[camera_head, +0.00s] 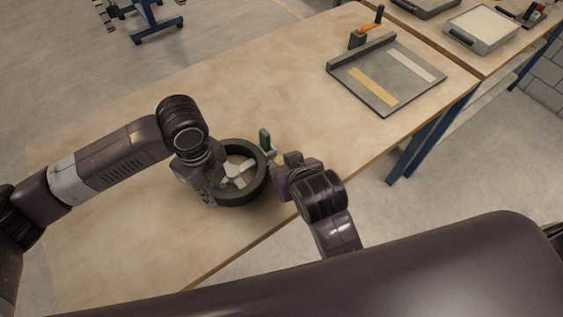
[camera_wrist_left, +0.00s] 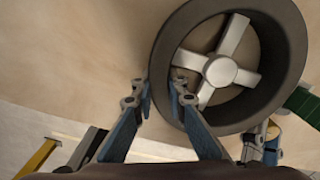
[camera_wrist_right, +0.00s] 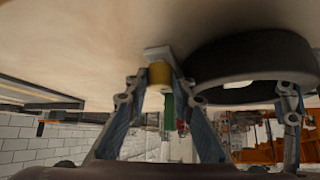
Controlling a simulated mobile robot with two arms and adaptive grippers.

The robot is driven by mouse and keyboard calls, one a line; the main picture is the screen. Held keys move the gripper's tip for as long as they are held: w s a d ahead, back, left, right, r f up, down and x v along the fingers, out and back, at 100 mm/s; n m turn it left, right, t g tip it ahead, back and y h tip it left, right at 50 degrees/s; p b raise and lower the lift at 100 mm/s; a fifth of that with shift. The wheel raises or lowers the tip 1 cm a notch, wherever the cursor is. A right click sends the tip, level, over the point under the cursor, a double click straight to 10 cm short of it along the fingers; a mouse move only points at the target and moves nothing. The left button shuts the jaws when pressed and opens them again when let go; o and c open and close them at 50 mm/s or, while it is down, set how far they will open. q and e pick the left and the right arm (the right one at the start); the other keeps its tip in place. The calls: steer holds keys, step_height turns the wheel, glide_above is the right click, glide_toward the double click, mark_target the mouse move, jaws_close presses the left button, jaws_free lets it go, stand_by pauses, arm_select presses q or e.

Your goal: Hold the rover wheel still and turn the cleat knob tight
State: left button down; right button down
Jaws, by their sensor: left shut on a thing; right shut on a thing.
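The rover wheel is a dark ring (camera_head: 240,197) with pale spokes, standing on the wooden table. My left gripper (camera_head: 213,182) is shut on the wheel's rim; in the left wrist view its fingers (camera_wrist_left: 161,88) straddle the rim wall (camera_wrist_left: 285,45). The cleat has a green block (camera_head: 265,139) at the wheel's far right side. The yellow knob (camera_wrist_right: 160,74) sits between the fingertips of my right gripper (camera_wrist_right: 160,86), which is shut on it. The knob also shows in the left wrist view (camera_wrist_left: 271,132).
A grey tray (camera_head: 420,82) with a yellow and a white strip lies at the table's far right. An orange-handled tool (camera_head: 366,30) is behind it. The table's front edge passes close to my right gripper. The left part of the table is clear.

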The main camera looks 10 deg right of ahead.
steer(key=c, duration=1.7)
jaws_free()
steer(key=shift+o, duration=0.2)
